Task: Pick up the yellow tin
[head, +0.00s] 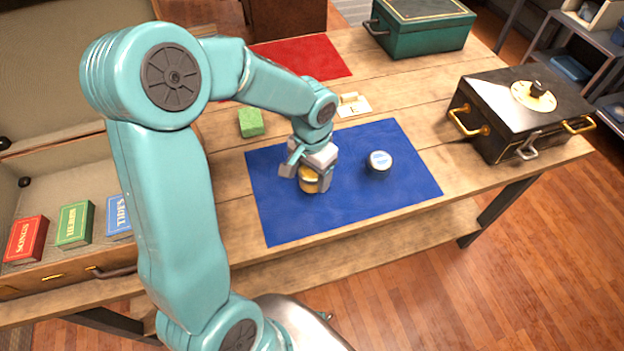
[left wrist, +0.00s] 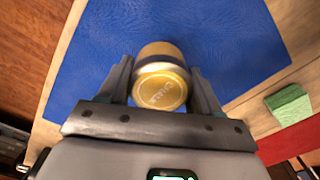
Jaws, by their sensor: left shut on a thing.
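The yellow tin (head: 309,181) is at the left part of the blue mat (head: 350,210) in the head view. My left gripper (head: 312,174) is over it with a finger on either side, shut on the tin. In the left wrist view, the yellow tin (left wrist: 161,86) sits between the two fingers (left wrist: 162,92) with its round lid facing the camera. The fingers and hand hide part of the tin in the head view. I cannot tell whether the tin touches the mat. My right gripper is not in view.
A green block (head: 250,123), a red cloth (head: 301,60), a teal box (head: 418,27) and a black chest (head: 515,105) are on the table. An open case (head: 50,265) with several books is at left.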

